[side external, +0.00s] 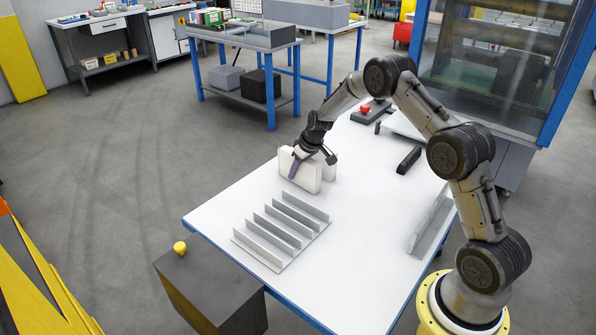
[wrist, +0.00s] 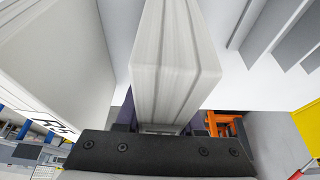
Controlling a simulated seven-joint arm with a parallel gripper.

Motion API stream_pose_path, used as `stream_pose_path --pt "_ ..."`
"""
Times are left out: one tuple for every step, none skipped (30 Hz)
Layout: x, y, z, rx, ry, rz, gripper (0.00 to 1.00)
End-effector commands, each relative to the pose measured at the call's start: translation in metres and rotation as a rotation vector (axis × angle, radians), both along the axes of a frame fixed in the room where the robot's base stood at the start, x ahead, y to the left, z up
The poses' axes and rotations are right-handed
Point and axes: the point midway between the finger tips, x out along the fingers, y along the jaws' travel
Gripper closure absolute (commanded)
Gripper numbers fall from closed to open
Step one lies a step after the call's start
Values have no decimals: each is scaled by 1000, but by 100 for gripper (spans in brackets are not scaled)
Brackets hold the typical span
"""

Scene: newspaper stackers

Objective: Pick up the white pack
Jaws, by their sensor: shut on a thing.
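A white pack (side external: 302,174) stands upright on its edge at the far left part of the white table. My gripper (side external: 306,163) comes down on it from above, with a purple finger against its near face. In the wrist view the pack (wrist: 176,60) sits between the jaws, and my gripper is shut on it. A second white pack (side external: 329,168) stands close behind it, partly hidden. It also shows at the left in the wrist view (wrist: 60,60). I cannot tell whether the held pack touches the table.
A grey rack with several upright fins (side external: 282,232) lies in front of the packs on the table (side external: 365,225). A grey angled rail (side external: 430,220) is at the right. A black block (side external: 409,159) and a red button (side external: 365,109) are farther back. The table's middle is clear.

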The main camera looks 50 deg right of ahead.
Motion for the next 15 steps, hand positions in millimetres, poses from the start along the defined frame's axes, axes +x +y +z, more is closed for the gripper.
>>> stream_pose_path --pt "2 -1 5 -2 -6 -1 100" --pt "2 -1 8 -2 -7 -1 100" --pt "2 -1 12 -3 -8 0 100" --pt "2 -1 15 -3 -8 1 100" --pt "2 -1 19 -3 -7 1 100" --pt "2 -1 25 -4 -9 1 100" --pt "2 -1 31 -4 -10 1 100" --pt "2 -1 37 -3 -9 0 100" --pt "-3 1 44 -3 -8 0 100" --pt "-8 2 48 -3 -7 0 100" --pt "-12 4 54 -3 -7 0 100" --pt "-19 6 63 -3 -8 0 100" --pt "-24 8 70 -4 -8 0 100" --pt "-30 10 76 -4 -9 0 100" --pt "-37 12 86 -4 -9 0 100"
